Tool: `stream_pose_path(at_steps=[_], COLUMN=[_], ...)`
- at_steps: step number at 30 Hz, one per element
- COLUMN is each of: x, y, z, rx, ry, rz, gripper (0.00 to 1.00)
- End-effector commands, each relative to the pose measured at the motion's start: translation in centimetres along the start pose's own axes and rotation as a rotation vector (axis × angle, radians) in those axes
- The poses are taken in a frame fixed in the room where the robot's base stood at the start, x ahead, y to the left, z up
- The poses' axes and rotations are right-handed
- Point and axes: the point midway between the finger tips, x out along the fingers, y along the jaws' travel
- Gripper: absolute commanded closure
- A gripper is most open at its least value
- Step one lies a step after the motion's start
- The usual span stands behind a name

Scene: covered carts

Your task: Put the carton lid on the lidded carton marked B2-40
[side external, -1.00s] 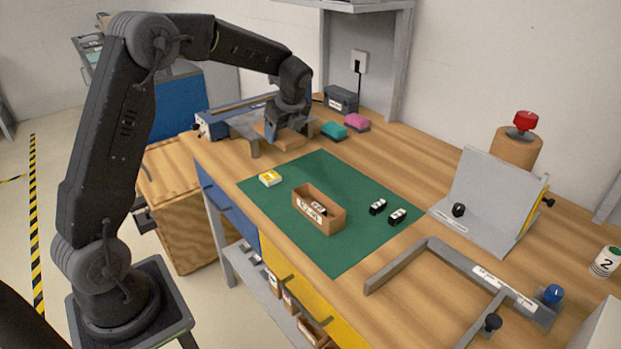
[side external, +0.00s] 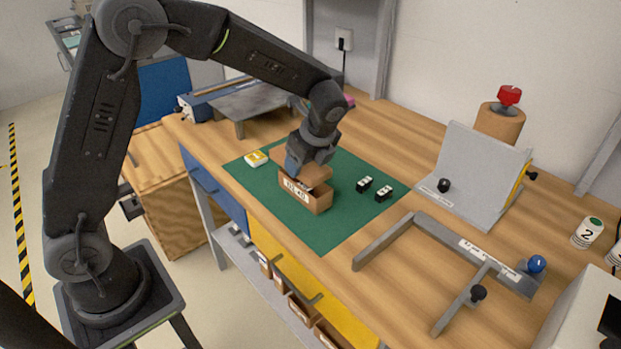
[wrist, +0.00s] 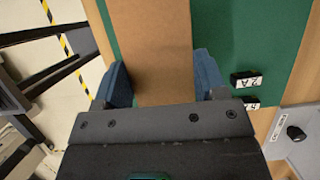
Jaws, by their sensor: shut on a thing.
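My gripper (side external: 300,163) is shut on the brown carton lid (side external: 320,174). In the wrist view the lid (wrist: 150,40) lies between the two blue fingers and hides what is under it. The open brown carton (side external: 317,205) stands on the green mat, with a white label on its near side that looks like B2-40. The lid is above the carton, with a dark gap showing between them in the side view. Whether any edge touches is hard to tell. Something dark and white shows inside the carton, mostly hidden.
Two small black labelled blocks (side external: 374,189) stand right of the carton on the green mat (side external: 332,235). A yellow and white box (side external: 256,159) lies at its left. A grey angle plate (side external: 478,172) and a grey frame (side external: 425,217) stand farther right. The front mat is clear.

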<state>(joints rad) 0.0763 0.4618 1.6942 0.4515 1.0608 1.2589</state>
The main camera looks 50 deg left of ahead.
Motion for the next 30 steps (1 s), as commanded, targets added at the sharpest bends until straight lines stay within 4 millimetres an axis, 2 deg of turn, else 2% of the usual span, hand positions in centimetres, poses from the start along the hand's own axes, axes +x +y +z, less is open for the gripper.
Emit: stream_pose_path(at_steps=[3, 7, 15, 26, 27, 30], x=[0.2, 0.7, 3.9, 4.3, 4.3, 4.3], y=[-0.5, -0.6, -0.5, -0.6, -0.6, -0.6], z=[-1.1, -1.5, -2.8, -2.9, -2.9, -2.9], rx=[0.000, 0.000, -0.001, -0.001, -0.001, -0.001], ry=[0.000, 0.000, 0.000, 0.000, 0.000, 0.000], rz=[0.000, 0.002, 0.003, 0.000, 0.000, 0.000], gripper=[0.57, 0.57, 0.57, 0.57, 0.34, 0.24])
